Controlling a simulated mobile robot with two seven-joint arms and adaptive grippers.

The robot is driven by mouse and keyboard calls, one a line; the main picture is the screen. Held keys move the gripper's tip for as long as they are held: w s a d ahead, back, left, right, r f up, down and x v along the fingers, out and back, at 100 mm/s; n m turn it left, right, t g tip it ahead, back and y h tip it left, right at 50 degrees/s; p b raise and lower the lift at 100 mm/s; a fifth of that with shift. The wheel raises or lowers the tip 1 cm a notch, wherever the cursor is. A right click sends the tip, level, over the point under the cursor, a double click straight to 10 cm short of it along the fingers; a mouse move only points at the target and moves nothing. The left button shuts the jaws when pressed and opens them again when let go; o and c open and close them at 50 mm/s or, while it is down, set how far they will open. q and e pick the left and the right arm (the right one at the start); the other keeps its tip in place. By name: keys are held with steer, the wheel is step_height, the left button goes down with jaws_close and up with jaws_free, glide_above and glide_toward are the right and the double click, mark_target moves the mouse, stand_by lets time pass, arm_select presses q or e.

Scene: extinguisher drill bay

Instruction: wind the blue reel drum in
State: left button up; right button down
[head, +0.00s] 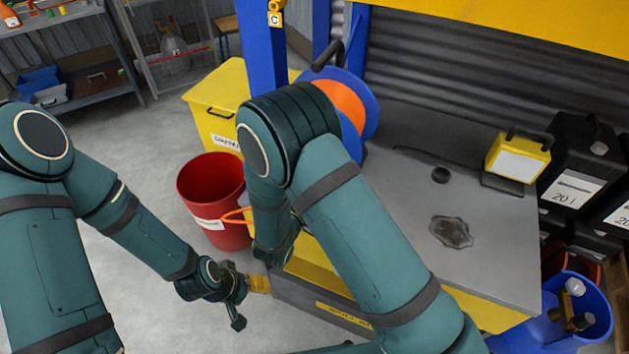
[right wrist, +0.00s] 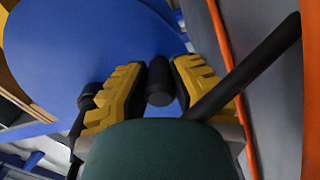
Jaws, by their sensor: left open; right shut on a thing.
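The blue reel drum (head: 366,97), with orange hose (head: 342,104) wound on it, stands at the bay's back left corner, partly behind my right arm. In the right wrist view its blue flange (right wrist: 95,55) fills the upper left. My right gripper (right wrist: 157,68) has its yellow fingers shut on a black cylindrical handle (right wrist: 160,88) close to the flange. My right arm hides this grip in the head view. My left gripper (head: 249,301) is open and empty, low over the floor in front of the bay.
A red bucket (head: 205,185) and a yellow bin (head: 203,107) stand left of the grey bench top (head: 400,200). A lamp (head: 517,157) and black canisters (head: 580,165) are at right. A blue bucket (head: 597,322) is at lower right. Floor at left is clear.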

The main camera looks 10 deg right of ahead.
stand_by(0.3)
steer(key=c, duration=0.8)
jaws_free()
steer(key=shift+f, duration=0.1)
